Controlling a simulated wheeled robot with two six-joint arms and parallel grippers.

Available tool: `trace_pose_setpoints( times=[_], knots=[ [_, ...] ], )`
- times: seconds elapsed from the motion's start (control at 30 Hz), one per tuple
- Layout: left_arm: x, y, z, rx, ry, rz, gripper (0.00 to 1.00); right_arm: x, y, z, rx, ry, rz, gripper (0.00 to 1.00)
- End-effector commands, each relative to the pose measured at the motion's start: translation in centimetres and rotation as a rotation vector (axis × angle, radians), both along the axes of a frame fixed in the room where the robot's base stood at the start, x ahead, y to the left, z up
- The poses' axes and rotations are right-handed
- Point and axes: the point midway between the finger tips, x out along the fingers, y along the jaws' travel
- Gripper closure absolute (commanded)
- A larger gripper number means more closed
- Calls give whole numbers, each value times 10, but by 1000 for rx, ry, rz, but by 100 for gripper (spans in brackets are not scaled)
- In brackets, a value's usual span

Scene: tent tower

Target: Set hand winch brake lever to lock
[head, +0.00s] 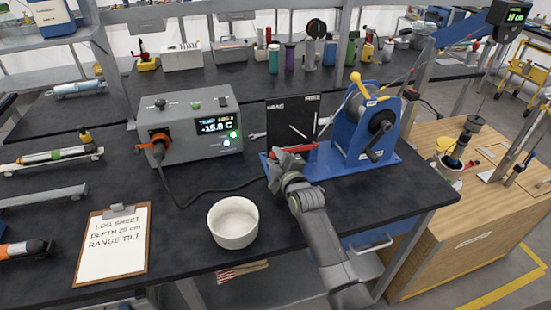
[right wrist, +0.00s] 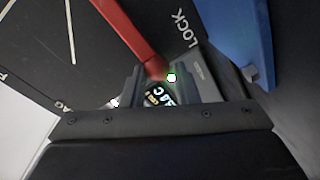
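The blue hand winch (head: 365,135) stands on the dark bench, with a black label panel (head: 284,115) at its left. The red brake lever (head: 297,149) lies low in front of the panel. In the right wrist view the red lever (right wrist: 133,37) slants down from the upper left, and the word LOCK (right wrist: 185,33) is printed to its right. My right gripper (head: 282,160) is at the lever's left end. In the wrist view its fingers (right wrist: 168,88) stand apart, with the lever's end at the gap between them; contact cannot be told. My left gripper is out of view.
A grey control box (head: 185,130) with a lit display stands left of the winch, its cable (head: 200,190) lying on the bench. A white bowl (head: 233,222) and a clipboard (head: 113,245) are nearer the front. A wooden cabinet (head: 465,215) is at the right.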

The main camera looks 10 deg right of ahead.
Motion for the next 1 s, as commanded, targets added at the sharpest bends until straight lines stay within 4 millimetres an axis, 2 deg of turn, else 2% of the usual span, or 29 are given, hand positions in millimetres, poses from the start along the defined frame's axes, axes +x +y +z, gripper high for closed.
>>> trace_pose_setpoints(
  times=[0.03, 0.1, 0.37, 0.53, 0.67, 1.0],
  knots=[
    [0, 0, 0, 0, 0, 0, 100, -1, -2, -4, -4, 8, -2, 65],
    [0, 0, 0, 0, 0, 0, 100, -1, -2, -3, -3, 6, -2, 56],
    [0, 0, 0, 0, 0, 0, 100, 0, -1, -1, -1, 1, -2, 56],
    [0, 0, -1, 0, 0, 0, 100, -7, -2, 0, 0, 0, -1, 56],
    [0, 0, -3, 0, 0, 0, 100, -22, -5, 1, 1, -1, -3, 56],
    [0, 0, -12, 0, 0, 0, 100, -77, -13, 5, 2, 1, -3, 56]
  ],
)
